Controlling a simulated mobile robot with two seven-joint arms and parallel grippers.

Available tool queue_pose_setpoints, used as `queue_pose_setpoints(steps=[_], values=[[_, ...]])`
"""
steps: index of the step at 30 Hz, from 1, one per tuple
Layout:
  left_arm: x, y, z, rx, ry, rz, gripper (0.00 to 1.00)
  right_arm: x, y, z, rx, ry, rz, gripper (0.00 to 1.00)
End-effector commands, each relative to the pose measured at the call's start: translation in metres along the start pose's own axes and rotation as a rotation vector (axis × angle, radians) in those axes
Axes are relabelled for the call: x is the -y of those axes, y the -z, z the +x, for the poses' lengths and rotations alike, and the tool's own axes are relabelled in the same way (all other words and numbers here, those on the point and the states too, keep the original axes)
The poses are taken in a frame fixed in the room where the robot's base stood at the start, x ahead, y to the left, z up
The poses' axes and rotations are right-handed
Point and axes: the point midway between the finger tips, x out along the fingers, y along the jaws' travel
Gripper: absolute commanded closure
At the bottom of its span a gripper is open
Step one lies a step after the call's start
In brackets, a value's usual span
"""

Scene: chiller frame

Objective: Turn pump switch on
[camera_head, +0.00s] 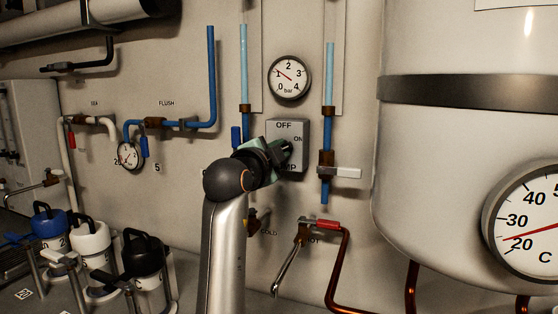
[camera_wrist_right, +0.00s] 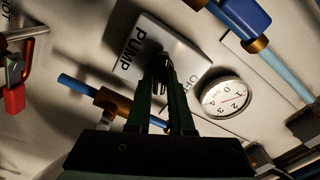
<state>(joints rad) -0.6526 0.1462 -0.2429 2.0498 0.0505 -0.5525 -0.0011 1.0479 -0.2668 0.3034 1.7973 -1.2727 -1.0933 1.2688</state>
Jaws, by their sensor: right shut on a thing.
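The pump switch is a grey box (camera_head: 290,128) on the wall, with OFF at its top, ON at its right and PUMP partly covered below. In the right wrist view the box (camera_wrist_right: 182,50) shows PUMP and part of OFF. My right gripper (camera_head: 284,153) is at the front of the box, its fingertips (camera_wrist_right: 161,66) shut on the dark switch knob. The knob is mostly hidden by the fingers, so I cannot tell which way it points. My left gripper is in neither view.
A bar gauge (camera_head: 289,77) hangs above the box. Blue pipes run on both sides, with a blue valve handle (camera_head: 236,137) at left and a white handle (camera_head: 348,173) at right. A red-handled tap (camera_head: 320,224) is below. A large tank (camera_head: 455,150) bounds the right.

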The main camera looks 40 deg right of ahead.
Motion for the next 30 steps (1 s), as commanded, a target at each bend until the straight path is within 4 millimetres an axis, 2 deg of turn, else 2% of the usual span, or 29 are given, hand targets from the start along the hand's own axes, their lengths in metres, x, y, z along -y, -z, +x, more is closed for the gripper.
queue_pose_setpoints(steps=[6,15,30], values=[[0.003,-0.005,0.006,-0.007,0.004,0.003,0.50,-0.002,0.000,0.000,-0.002,0.002,0.193,1.00],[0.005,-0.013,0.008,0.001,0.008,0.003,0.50,-0.002,0.000,0.000,-0.002,0.003,0.386,1.00],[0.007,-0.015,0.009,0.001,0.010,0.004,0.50,-0.002,0.001,0.000,-0.003,0.002,0.488,1.00]])
